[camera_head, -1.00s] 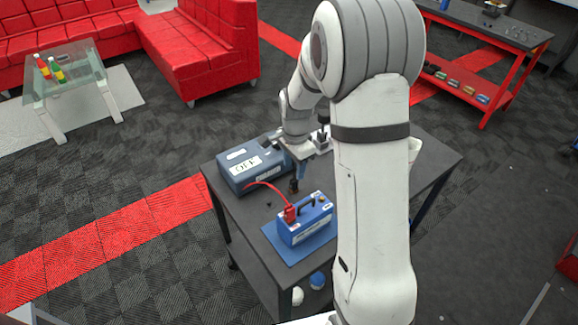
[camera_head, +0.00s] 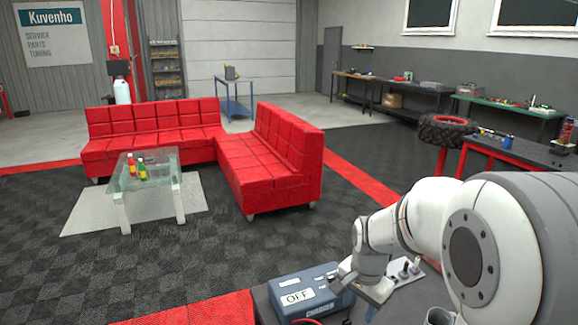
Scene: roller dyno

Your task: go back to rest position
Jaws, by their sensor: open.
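My gripper (camera_head: 371,308) is low in the picture at the end of my white arm, just right of a blue charger box (camera_head: 318,281). Its jaws are open; the fingertips are at or beyond the bottom edge and hard to make out. The charger carries a label reading OFF and stands on a dark table (camera_head: 265,305). A bit of red cable (camera_head: 305,321) shows at the bottom edge, in front of the charger. The blue battery is out of view now.
A red sofa (camera_head: 262,176) and a glass table (camera_head: 147,196) with bottles stand across the dark floor. Workbenches (camera_head: 430,88) line the right wall, with a tyre (camera_head: 447,130) nearer. My arm's large joint fills the lower right. Open floor lies between sofa and table.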

